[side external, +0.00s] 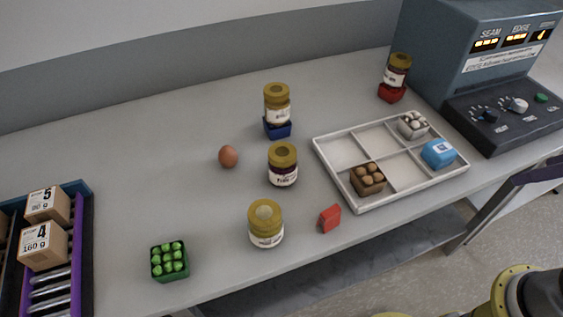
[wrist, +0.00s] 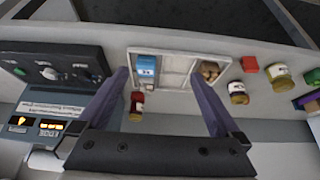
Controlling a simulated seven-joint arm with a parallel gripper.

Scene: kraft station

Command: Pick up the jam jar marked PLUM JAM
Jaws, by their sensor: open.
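Several gold-lidded jam jars stand on the grey bench. One dark jar (side external: 283,166) stands mid-bench, its small label perhaps reading PLUM; I cannot be sure. Another dark jar (side external: 397,71) stands on a red block (side external: 391,94) beside the console. A pale jar (side external: 277,104) stands on a blue block (side external: 278,129), and another pale jar (side external: 265,224) stands near the front edge. In the wrist view my gripper (wrist: 158,76) is open and empty, its fingers spread above the bench. The mid-bench dark jar (wrist: 238,93) shows right of the fingers; the red-block jar (wrist: 136,116) shows between them.
A white divided tray (side external: 326,162) holds two small cartons and a blue box (side external: 439,153). A loose red block (side external: 330,218), an egg (side external: 228,156) and a green carton (side external: 170,261) lie around. The console (side external: 480,45) stands at right, a box rack (side external: 88,240) at left.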

